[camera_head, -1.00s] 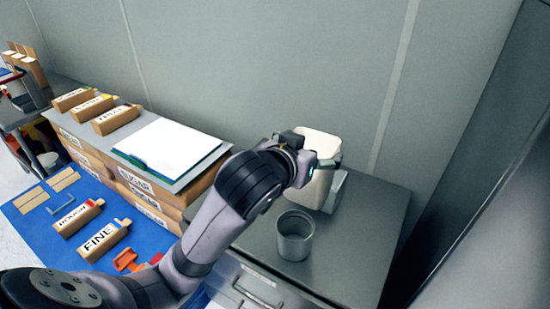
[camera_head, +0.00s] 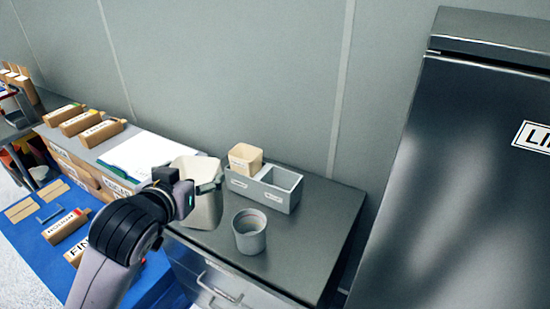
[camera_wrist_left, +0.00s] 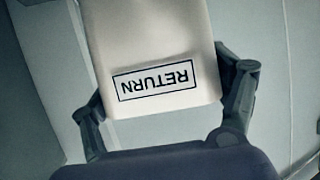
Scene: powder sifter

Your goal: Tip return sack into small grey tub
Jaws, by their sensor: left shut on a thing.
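The return sack (camera_head: 205,205) is a pale, open-topped bag, roughly upright, up and to the left of the small grey tub in the head view. In the left wrist view the sack (camera_wrist_left: 150,40) shows a RETURN label upside down. My left gripper (camera_head: 188,192) is shut on the sack, with one finger on each side in the wrist view (camera_wrist_left: 165,98). The small grey tub (camera_head: 249,238) stands upright on the grey cabinet top. Its opening faces up, and a reddish line shows inside. What the sack holds is hidden. My right gripper is not in view.
A grey two-compartment holder (camera_head: 262,192) stands behind the tub. A beige container (camera_head: 245,158) sits in its left compartment and the right one looks empty. The cabinet top (camera_head: 320,225) is clear right of the tub. A tall dark cabinet (camera_head: 460,180) stands at right.

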